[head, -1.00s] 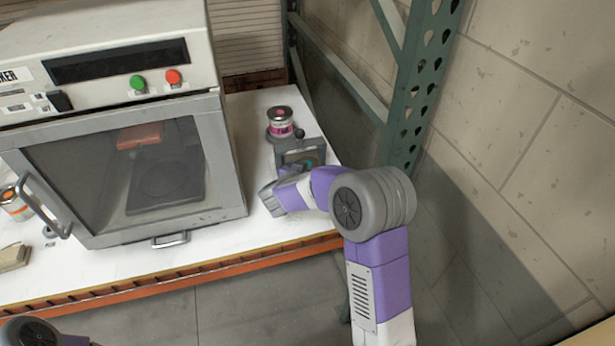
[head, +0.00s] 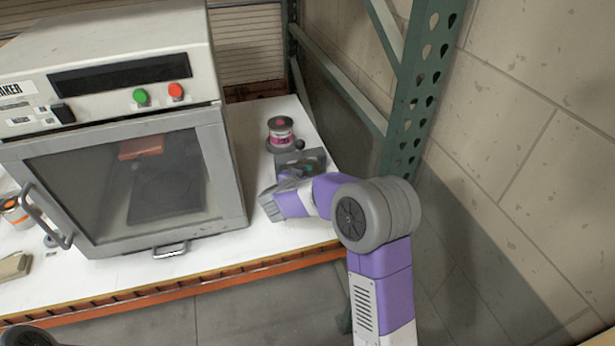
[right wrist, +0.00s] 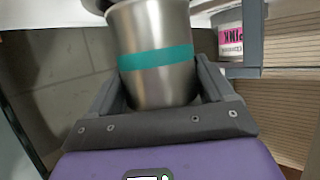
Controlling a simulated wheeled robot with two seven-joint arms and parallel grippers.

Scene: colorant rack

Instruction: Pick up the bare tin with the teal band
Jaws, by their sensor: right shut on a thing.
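The bare metal tin with the teal band (right wrist: 155,58) stands between the two fingers of my right gripper (right wrist: 160,88) in the right wrist view. The fingers are shut on its sides. The rest of the tin is hidden by the gripper and wrist. I cannot tell whether its base touches the table. My left gripper is out of view.
A tin with a pink label (head: 281,135) stands just behind my right gripper. A large oven-like machine (head: 120,185) fills the table's left. A green perforated upright (head: 412,100) and a block wall are close on the right. An orange-labelled tin (head: 14,212) is far left.

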